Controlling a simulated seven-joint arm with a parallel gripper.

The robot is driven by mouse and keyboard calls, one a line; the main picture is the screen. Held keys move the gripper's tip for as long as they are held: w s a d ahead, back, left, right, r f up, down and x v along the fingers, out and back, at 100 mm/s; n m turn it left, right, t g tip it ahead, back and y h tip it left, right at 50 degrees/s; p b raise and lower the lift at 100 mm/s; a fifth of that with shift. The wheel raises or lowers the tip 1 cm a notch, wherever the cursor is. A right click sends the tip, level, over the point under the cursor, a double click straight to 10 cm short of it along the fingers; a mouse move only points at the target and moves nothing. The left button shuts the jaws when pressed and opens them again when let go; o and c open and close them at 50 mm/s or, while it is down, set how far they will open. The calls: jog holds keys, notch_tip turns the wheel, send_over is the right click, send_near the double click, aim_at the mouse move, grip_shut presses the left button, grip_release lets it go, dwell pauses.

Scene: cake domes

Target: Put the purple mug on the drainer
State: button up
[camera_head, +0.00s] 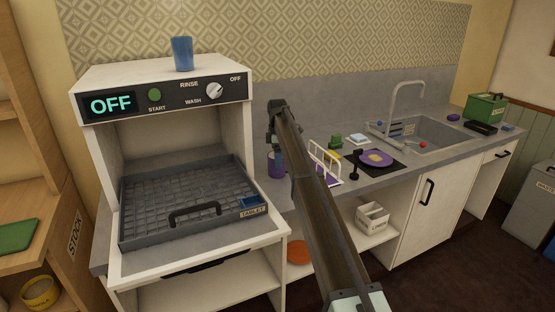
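A purple mug (274,166) stands on the counter just right of the dishwasher-like machine, partly hidden behind my arm. A white wire rack (318,152), which looks like the drainer, stands on the counter to the right of the mug, on the other side of my arm. The arm also covers part of the rack. My gripper (271,143) seems to hang at the far end of the arm, just above the mug. Its fingers are dark and too small to tell whether they are open, or whether they touch the mug.
The machine (97,77) has an open front, a grey tray (150,238) and a blue cup (182,53) on top. A purple plate (376,158) lies on a black mat right of the rack. The sink (437,146) and a green crate (486,106) are farther right.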

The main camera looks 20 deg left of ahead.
jog(key=shift+r, duration=1.65)
